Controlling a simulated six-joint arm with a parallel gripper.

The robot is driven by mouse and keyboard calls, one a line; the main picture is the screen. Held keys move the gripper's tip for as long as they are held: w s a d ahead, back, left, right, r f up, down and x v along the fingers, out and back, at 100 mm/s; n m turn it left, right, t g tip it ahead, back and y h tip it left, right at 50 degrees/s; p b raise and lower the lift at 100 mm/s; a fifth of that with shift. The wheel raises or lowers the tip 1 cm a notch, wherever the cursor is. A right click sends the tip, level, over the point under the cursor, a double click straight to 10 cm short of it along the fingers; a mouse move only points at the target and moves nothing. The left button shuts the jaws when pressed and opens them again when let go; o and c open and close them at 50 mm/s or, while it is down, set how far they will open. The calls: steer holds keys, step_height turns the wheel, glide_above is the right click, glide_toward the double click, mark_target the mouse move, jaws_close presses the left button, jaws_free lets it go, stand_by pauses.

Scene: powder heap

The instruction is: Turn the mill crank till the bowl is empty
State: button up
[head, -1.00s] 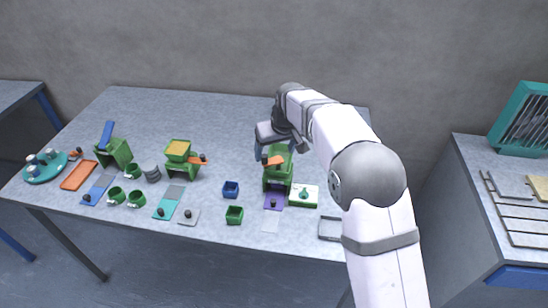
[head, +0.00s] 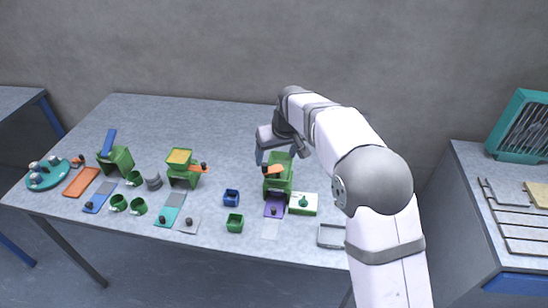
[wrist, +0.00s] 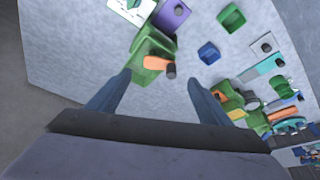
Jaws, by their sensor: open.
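A green mill (head: 278,185) stands right of the table's middle, with an orange crank (head: 273,170) that ends in a dark knob. It also shows in the wrist view (wrist: 152,47), its crank (wrist: 157,63) just beyond and between my fingertips. My gripper (head: 262,158) is open and empty behind the mill's top, its two blue-grey fingers apart in the wrist view (wrist: 158,84). I cannot tell whether a finger touches the mill. What its bowl holds is not clear. A second green mill (head: 182,175) at left has yellow powder in its bowl and an orange crank (head: 198,167).
A purple plate (head: 275,207) lies before the near mill, and a white-green box (head: 303,203) beside it. Blue (head: 231,197) and green (head: 235,222) cups stand to its left. A green stand with a blue lever (head: 109,142) and several green mugs are farther left. The back table strip is clear.

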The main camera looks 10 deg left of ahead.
mark_target(272, 169)
steer(key=shift+p+x, duration=1.45)
steer(key=shift+x, duration=2.2)
steer(key=c, duration=1)
